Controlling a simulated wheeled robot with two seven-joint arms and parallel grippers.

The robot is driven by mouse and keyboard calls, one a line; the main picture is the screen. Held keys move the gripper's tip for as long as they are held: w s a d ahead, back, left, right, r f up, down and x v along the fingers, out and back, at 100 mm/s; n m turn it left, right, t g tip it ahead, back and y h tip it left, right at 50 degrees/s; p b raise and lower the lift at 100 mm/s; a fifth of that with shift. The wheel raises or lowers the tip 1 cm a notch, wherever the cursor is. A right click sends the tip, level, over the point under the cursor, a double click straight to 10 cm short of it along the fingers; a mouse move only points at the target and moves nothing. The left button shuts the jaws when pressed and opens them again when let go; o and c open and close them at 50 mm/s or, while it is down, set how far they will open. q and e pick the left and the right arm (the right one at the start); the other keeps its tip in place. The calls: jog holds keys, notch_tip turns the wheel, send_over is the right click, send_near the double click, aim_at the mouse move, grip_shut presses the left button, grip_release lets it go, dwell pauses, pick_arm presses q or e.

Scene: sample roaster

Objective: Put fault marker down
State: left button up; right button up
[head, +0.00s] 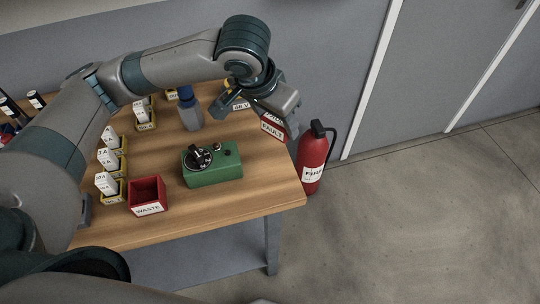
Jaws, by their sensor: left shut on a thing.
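The fault marker (272,127) is a small white and red sign reading "FAULT", at the right rear of the wooden table (235,208). My left gripper (275,111) is shut on it from above. Part of the marker is hidden behind the gripper. Whether its lower edge touches the tabletop I cannot tell. My right gripper does not show.
A green box with a black dial (225,168) and a red WASTE bin (148,197) stand on the table. A blue-topped bottle (191,112) and several yellow holders with white cards (110,188) stand to the left. A fire extinguisher (312,160) is beyond the right edge.

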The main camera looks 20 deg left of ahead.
pick_arm(q)
jog(key=s+d+r+m+g+h, duration=0.1)
jog(key=s+d+r+m+h, duration=0.15)
jog(key=s+d+m, duration=0.55)
jog(key=shift+n, duration=0.5)
jog(key=w+a+f, duration=0.2)
jog(key=a, duration=0.1)
jog(key=w+a+f+p, duration=0.1)
jog(key=w+a+f, duration=0.1)
jog(key=a, duration=0.1)
jog(key=w+a+f, duration=0.2)
jog(key=a, duration=0.1)
jog(key=shift+w+f+p, duration=0.25)
jog(key=shift+p, duration=0.05)
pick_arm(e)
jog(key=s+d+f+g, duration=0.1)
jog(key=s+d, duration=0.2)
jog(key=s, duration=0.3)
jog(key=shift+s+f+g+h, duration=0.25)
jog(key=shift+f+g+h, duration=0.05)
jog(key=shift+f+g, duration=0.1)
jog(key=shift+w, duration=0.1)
